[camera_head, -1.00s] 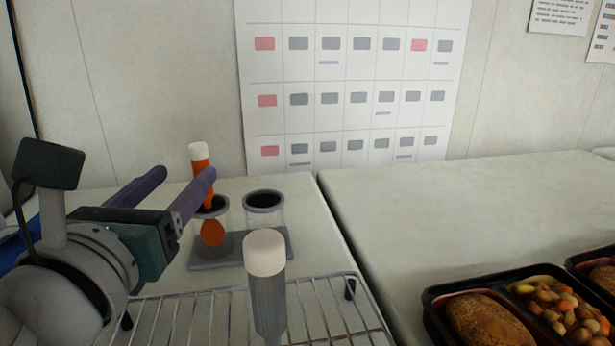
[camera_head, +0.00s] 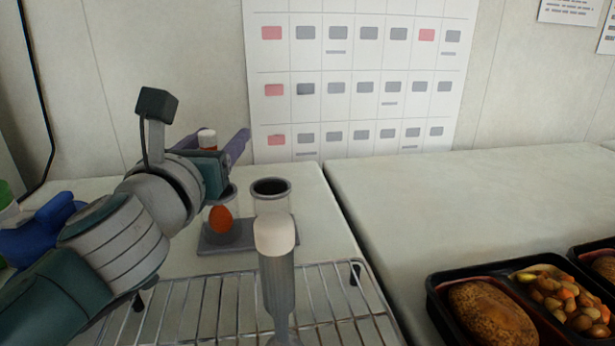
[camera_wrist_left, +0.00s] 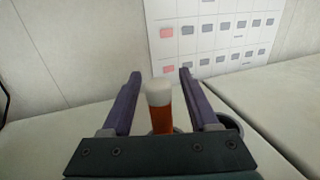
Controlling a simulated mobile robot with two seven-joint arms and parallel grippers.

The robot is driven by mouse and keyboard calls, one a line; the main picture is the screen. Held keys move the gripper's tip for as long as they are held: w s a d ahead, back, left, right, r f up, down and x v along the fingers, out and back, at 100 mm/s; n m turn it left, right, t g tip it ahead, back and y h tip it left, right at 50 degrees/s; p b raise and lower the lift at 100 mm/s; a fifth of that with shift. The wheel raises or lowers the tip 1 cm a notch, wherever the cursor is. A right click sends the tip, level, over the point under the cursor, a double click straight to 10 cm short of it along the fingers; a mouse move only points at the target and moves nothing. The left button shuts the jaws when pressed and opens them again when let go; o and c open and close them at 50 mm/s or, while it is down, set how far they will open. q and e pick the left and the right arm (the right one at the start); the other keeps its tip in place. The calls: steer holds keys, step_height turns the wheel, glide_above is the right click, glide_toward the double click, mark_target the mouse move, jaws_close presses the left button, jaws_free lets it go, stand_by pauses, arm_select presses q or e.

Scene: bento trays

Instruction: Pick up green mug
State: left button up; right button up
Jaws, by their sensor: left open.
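No green mug can be made out; a green thing (camera_head: 7,194) is cut off at the left edge of the head view, too little to tell what it is. My left gripper (camera_head: 218,133) is open above the back counter. Its fingers stand on either side of an orange bottle with a white cap (camera_head: 207,139), with gaps visible in the left wrist view (camera_wrist_left: 161,108). The bottle stands upright in the left cup of a grey two-cup holder (camera_head: 235,246); the arm hides much of it. My right gripper is not in view.
The holder's right cup (camera_head: 270,187) looks empty. A grey bottle with a white cap (camera_head: 276,285) stands at the wire rack (camera_head: 325,300) in front. A blue thing (camera_head: 40,232) is at left. A black food tray (camera_head: 436,300) lies at right. The right counter's middle is clear.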

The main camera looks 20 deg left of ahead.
arm_select(q)
jaws_close()
stand_by(0.3)
stand_by(1.0)
